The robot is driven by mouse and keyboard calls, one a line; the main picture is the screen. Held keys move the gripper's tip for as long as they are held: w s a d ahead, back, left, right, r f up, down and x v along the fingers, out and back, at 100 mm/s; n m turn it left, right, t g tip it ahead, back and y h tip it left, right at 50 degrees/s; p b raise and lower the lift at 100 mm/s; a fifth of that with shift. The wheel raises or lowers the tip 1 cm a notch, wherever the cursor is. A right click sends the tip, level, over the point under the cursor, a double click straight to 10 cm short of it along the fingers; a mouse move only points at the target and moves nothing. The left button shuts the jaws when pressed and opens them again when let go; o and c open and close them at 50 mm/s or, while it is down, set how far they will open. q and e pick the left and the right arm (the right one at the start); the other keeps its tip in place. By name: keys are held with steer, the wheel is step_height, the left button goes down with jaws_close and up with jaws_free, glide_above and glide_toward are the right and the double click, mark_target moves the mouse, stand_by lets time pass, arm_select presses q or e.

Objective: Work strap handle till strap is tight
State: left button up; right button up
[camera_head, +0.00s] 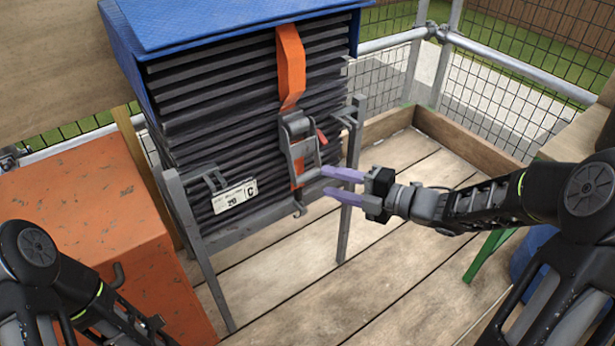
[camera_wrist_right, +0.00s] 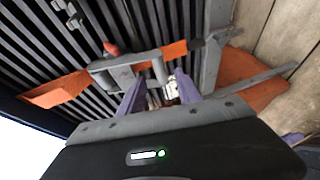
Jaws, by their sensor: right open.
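An orange strap (camera_head: 290,62) runs down the front of a stack of dark grey tiles (camera_head: 215,115). A grey metal ratchet with a handle (camera_head: 301,140) sits on the strap low on the stack's front. My right gripper (camera_head: 328,183) is open, its purple fingers pointing left at the lower end of the handle. In the right wrist view the ratchet (camera_wrist_right: 125,68) and strap (camera_wrist_right: 58,90) lie just ahead of the purple fingers (camera_wrist_right: 160,97). I cannot tell whether the fingers touch the handle. My left arm shows at the lower left, but its gripper is out of view.
A blue cover (camera_head: 220,22) lies over the stack, which stands in a grey metal frame (camera_head: 345,220). A white label (camera_head: 235,197) marked C is on the stack's front. An orange chest (camera_head: 90,215) stands at left. The plank floor (camera_head: 330,290) is mostly clear. Mesh railing (camera_head: 500,95) closes the back.

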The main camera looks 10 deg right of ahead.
mark_target(311, 176)
steer(key=b+x, duration=0.2)
steer(key=x, duration=0.4)
steer(key=shift+f, duration=0.15)
steer(key=shift+w+a, duration=0.3)
steer(key=shift+a, duration=0.05)
steer(key=shift+c, duration=0.3)
jaws_close()
stand_by(0.6)
